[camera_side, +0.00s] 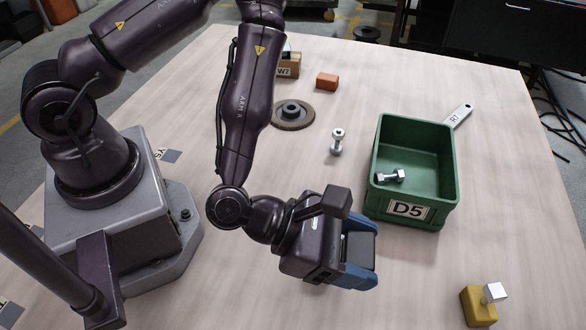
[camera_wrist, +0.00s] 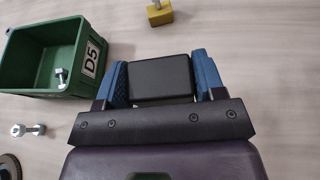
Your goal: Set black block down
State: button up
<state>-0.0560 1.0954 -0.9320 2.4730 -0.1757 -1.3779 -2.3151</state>
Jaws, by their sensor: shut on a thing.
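The black block (camera_wrist: 161,78) is a dark rectangular piece held between the two blue fingers of my gripper (camera_wrist: 161,80) in the wrist view. In the side view my gripper (camera_side: 359,258) is at the front centre, turned to the right, and the black block (camera_side: 358,247) shows between its fingers. My gripper is shut on the block. I cannot tell whether the block touches the table. My gripper and arm hide part of the block in the side view.
A green bin (camera_side: 385,205) marked D5 stands to the right, with a metal bolt-like piece (camera_side: 390,176) inside. A yellow block (camera_side: 478,306) with a metal piece is at front right. An orange block (camera_side: 327,81) and a disc (camera_side: 307,117) lie farther back.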

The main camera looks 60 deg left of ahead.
jog(key=w+a+n+t+y, duration=0.25)
jog(key=w+a, duration=0.55)
jog(key=a, duration=0.4)
send_over(279, 159)
jog(key=shift+n+g+y, duration=0.25)
jog(key=shift+g, duration=0.2)
notch_tip(279, 159, down, 8)
jog(key=shift+f, duration=0.15)
jog(key=shift+w+f, duration=0.1)
jog(key=shift+f, duration=2.1)
